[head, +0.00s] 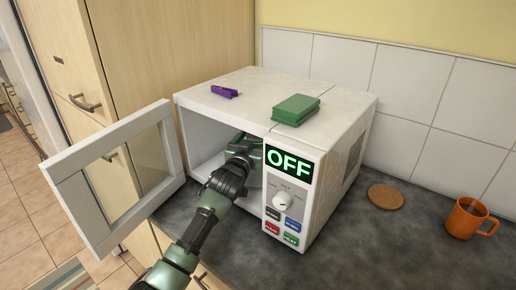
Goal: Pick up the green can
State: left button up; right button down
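No green can is clearly visible in the head view. If one is inside the microwave, my arm and the front panel hide it. My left arm comes in from the bottom left and reaches into the open microwave (318,150). My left gripper (244,148) is inside the cavity, near its right side. Its fingertips are mostly hidden, so I cannot tell whether it is open or holds something. My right gripper is not in view.
The microwave door (72,190) stands open to the left. A green block (296,108) and a purple item (224,91) lie on top of the microwave. A round cork coaster (385,197) and an orange mug (465,219) sit right on the dark counter (370,250).

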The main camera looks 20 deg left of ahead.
pick_arm(q)
jog(key=c, duration=2)
jog(key=shift+r, duration=0.1)
grip_shut()
